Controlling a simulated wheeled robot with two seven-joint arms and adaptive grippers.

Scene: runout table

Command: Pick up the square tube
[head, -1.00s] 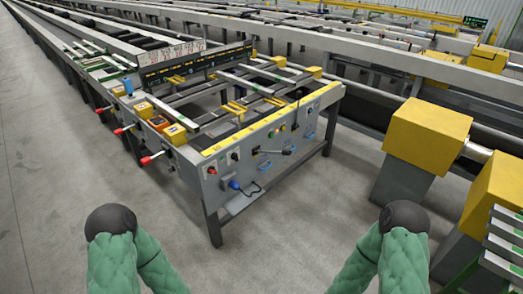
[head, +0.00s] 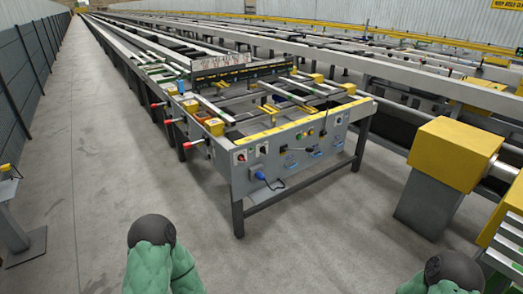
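The runout table (head: 300,130) stands ahead of me, a grey steel frame with a yellow-edged front panel. Several pale bars (head: 216,108) lie on and across its top. I cannot tell which of them, if any, is the square tube. My two arms show only as green-sleeved parts with dark round ends at the bottom edge. Both grippers are out of view.
Red-tipped handles (head: 192,143) stick out from the table's left side. A yellow box on a grey pedestal (head: 455,150) stands at the right. A grey post on a foot plate (head: 18,225) stands at far left. The floor in front and left is clear.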

